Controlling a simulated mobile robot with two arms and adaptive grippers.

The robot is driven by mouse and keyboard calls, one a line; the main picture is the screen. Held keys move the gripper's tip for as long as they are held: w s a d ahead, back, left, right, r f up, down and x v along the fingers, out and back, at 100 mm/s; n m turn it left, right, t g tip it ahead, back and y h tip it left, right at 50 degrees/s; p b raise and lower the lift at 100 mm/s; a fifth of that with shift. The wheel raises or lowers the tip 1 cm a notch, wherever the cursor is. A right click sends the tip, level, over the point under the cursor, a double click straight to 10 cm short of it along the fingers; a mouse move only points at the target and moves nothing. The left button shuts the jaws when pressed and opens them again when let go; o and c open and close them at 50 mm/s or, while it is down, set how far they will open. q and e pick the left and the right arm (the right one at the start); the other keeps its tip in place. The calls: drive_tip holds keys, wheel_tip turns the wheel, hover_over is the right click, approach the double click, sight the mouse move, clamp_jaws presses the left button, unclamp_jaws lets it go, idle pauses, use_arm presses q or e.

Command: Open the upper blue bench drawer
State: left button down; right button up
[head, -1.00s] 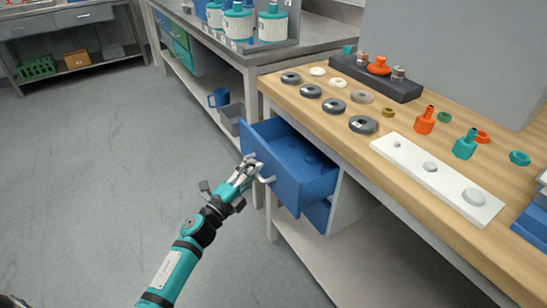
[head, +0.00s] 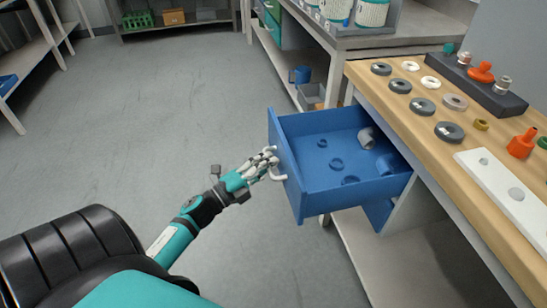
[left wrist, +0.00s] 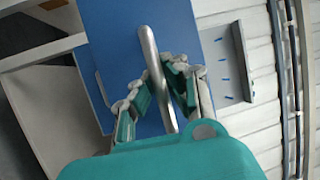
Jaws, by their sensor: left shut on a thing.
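The upper blue drawer (head: 355,193) stands well out from the bench, its inside open to view. Several blue and grey fittings lie in it, among them a grey one (head: 367,138). My left gripper (head: 268,163) is at the drawer front, shut on its pale handle (head: 279,178). In the left wrist view the handle bar (left wrist: 150,55) runs between the fingers (left wrist: 158,85), with the blue drawer front (left wrist: 115,40) behind. My right gripper is not in view.
A lower blue drawer (head: 378,214) shows beneath the upper one. The wooden benchtop (head: 385,105) carries rings, fittings and a white plate (head: 500,180). A grey bin (head: 310,96) and blue jug (head: 300,75) sit on a shelf behind. The grey floor (head: 150,130) to the left is clear.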

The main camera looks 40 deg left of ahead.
use_arm(q)
drive_tip(key=shift+f, duration=0.2)
drive_tip(key=c, duration=1.3)
unclamp_jaws()
drive_tip(key=shift+c, duration=0.2)
drive_tip(key=shift+r, duration=0.1)
drive_tip(key=v, duration=1.2)
